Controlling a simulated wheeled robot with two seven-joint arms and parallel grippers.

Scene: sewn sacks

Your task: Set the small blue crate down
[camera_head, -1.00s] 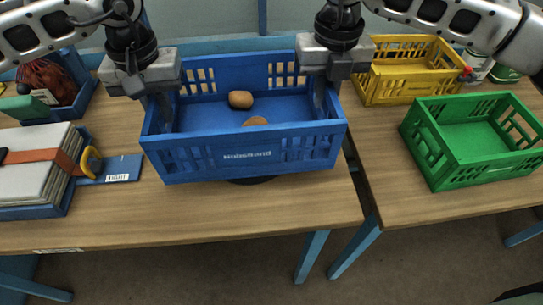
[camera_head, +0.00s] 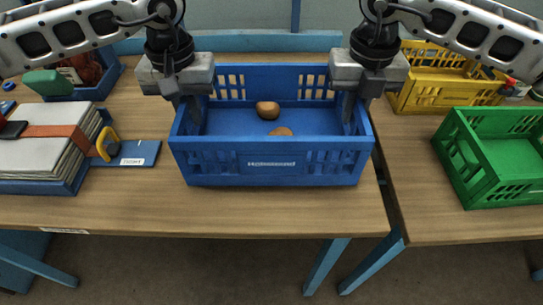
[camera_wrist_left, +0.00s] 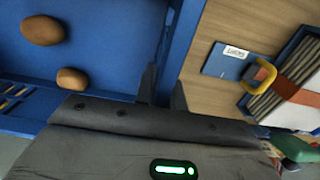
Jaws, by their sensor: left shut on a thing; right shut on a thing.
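The small blue crate (camera_head: 225,165) is level near the front edge of the wooden table, with two brown potato-like lumps (camera_head: 268,109) inside. My left gripper (camera_head: 195,112) is shut on its left end wall, and my right gripper (camera_head: 348,110) is shut on its right end wall. In the left wrist view, the crate (camera_wrist_left: 100,35) fills the left side, and its wall passes between the fingers of my left gripper (camera_wrist_left: 163,90). I cannot tell whether the crate's base touches the table or is just above it.
A green crate (camera_head: 465,165) stands on the neighbouring table (camera_head: 415,205) at right, with a yellow crate (camera_head: 430,92) behind it. A strapped grey stack (camera_head: 40,160) in a blue tray and a labelled blue plate (camera_head: 145,150) lie at left. Bare wood (camera_head: 200,210) shows in front.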

